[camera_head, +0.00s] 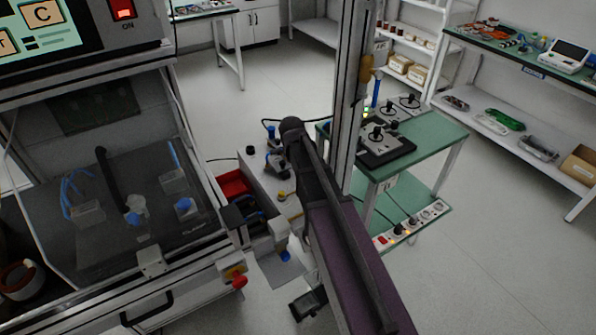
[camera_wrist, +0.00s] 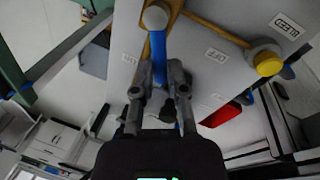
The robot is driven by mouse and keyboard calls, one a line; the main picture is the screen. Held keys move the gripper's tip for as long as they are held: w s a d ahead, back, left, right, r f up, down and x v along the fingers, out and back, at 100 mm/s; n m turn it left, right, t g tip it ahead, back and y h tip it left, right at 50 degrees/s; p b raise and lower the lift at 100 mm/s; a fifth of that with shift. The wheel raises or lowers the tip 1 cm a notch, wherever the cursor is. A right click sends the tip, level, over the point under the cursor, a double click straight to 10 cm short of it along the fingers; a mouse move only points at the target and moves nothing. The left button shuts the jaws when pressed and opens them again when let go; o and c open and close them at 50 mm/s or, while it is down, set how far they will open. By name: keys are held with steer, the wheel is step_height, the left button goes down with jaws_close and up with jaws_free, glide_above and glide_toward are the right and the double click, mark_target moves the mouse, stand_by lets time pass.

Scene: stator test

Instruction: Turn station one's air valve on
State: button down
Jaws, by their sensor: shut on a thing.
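The blue valve lever (camera_wrist: 159,47) hangs from a round grey hub (camera_wrist: 155,17) on a pale panel (camera_wrist: 120,62) in the wrist view. My gripper (camera_wrist: 160,78) is shut on the lever's free end, with one finger on each side. An OFF label (camera_wrist: 215,55) is on the panel to the right of the lever. Yellow-brown piping runs by the hub. In the head view my arm covers much of the pale panel (camera_head: 262,185), and I cannot make out the fingers or the lever there.
A yellow knob (camera_wrist: 268,63) sits beside a BLEED label (camera_wrist: 286,25). A red bin (camera_head: 236,184) is by the panel in the head view. The enclosed test bench (camera_head: 140,215) stands left. A green-topped table (camera_head: 432,133) with black controllers is right. Open floor (camera_head: 500,230) lies beyond.

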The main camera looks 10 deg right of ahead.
steer(key=m, duration=0.1)
steer(key=d+m, duration=0.1)
steer(key=m, duration=0.1)
steer(key=w+m, duration=0.1)
steer(key=shift+d+m+g+h, duration=0.25)
steer(key=shift+m+g+h, duration=0.05)
steer(key=shift+m+g, duration=0.1)
steer(key=shift+s, duration=0.1)
steer(key=c, duration=0.7)
jaws_free()
steer(key=shift+f, duration=0.1)
steer(key=shift+a, duration=0.1)
